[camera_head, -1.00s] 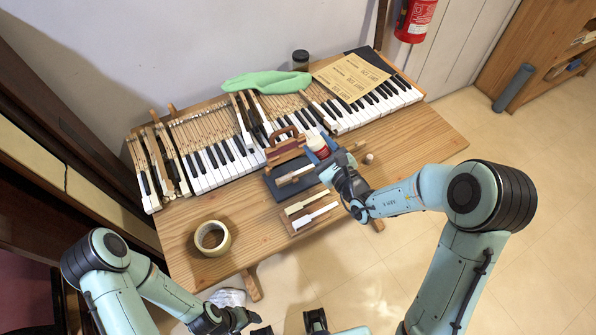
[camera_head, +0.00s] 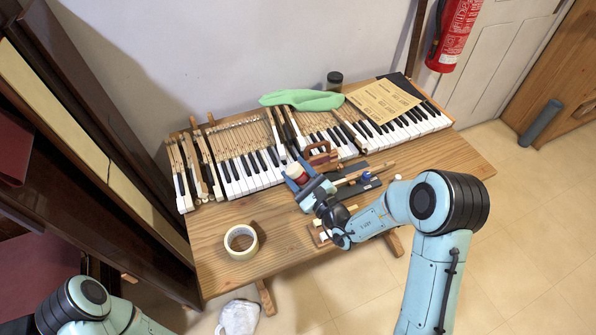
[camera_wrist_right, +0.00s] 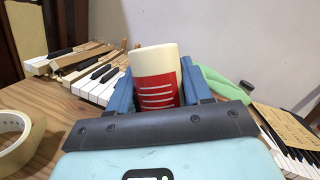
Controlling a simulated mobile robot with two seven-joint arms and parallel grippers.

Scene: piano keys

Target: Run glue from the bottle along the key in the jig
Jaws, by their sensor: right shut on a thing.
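My right gripper (camera_head: 298,177) is shut on the glue bottle (camera_head: 296,171), white with a red label, above the front middle of the bench. In the right wrist view the bottle (camera_wrist_right: 155,75) stands between the blue fingers; its nozzle is not visible. The dark blue jig (camera_head: 350,190) lies on the bench just right of the gripper, partly hidden by it. A pale wooden key (camera_head: 376,170) lies along the jig. I cannot tell whether the nozzle touches anything. My left gripper is out of view; only its arm shows at lower left.
The keyboard (camera_head: 240,181) spans the back of the bench, with a green cloth (camera_head: 302,99), dark jar (camera_head: 334,80) and paper sheet (camera_head: 383,101) behind or on it. A tape roll (camera_head: 241,242) sits at front left. Bare bench lies between tape and gripper.

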